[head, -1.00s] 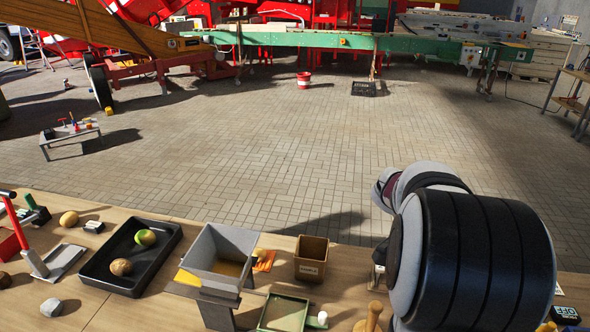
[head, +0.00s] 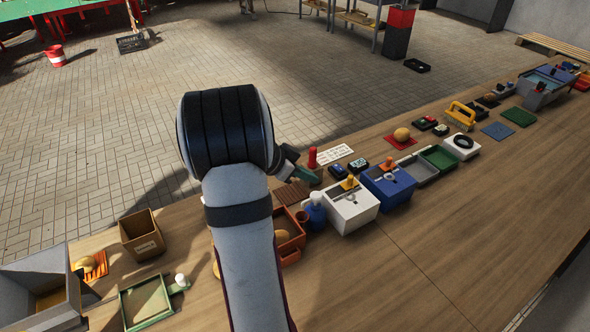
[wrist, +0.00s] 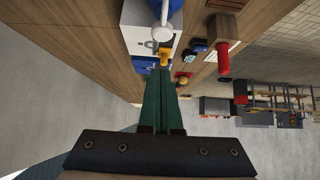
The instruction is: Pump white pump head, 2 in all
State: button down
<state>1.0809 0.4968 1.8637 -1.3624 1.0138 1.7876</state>
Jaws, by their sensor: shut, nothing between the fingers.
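A blue pump bottle (head: 316,217) with a white pump head (head: 315,197) stands on the bench, beside a white box. The white pump head (wrist: 163,30) also shows at the top of the wrist view, in front of the white box. My gripper (head: 316,178) has green fingers and is above the bench, a little beyond the bottle. In the wrist view my gripper (wrist: 157,72) has its fingers together with nothing between them, apart from the pump head.
The white box (head: 351,210) and a blue box (head: 388,188) stand right of the bottle. A red-knobbed post (head: 312,158) stands behind, and an orange-brown tray (head: 291,232) sits left, partly behind my arm. The bench front at right is clear.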

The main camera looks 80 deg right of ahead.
aim_at(319, 193)
jog(key=f, duration=0.4)
jog(key=shift+s+d+f, duration=0.1)
jog(key=shift+s+d, duration=0.25)
jog(key=shift+s, duration=0.05)
jog(key=shift+f, duration=0.45)
jog(key=shift+f, duration=0.1)
